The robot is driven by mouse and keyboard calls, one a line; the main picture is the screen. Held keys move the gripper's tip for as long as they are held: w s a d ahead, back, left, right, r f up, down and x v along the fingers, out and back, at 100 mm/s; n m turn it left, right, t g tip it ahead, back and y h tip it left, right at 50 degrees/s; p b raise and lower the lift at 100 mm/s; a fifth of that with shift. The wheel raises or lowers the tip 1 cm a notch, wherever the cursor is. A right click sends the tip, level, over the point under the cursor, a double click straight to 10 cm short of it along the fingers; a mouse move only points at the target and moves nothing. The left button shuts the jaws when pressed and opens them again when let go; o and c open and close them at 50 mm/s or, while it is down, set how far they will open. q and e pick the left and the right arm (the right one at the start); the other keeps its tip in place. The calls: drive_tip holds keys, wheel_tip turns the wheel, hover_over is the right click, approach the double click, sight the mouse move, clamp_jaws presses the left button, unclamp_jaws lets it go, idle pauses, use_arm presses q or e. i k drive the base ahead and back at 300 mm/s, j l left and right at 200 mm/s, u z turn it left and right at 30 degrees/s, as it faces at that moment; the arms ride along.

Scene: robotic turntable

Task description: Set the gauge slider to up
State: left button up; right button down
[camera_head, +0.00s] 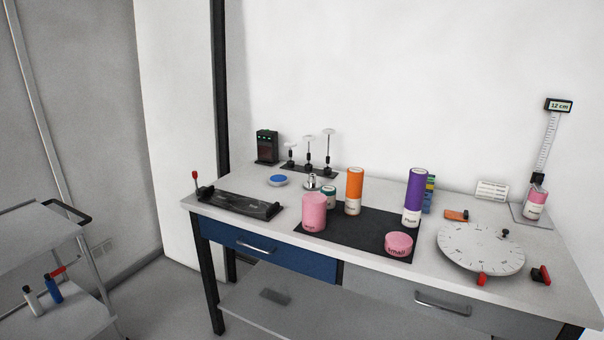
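The gauge (546,145) stands at the right back of the table. It is an upright ruled scale on a grey base plate, with a small display (558,106) at its top reading 12 cm. A dark piece, possibly the slider, shows low on the scale (540,179), just above a pink and white container (535,205) on the base. I cannot clearly tell the slider's shape or whether it touches the container. Neither of my grippers is in view.
A white turntable dial (480,249) lies in front of the gauge, with red-handled parts at its edge. A black mat (345,238) holds pink, orange and purple containers. A black tray (238,204) is at the left. A cart (40,235) stands far left.

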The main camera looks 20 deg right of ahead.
sight(537, 179)
drive_tip(key=l+u, duration=0.1)
drive_tip(key=l, duration=5.25)
drive_tip(key=i+l, duration=0.25)
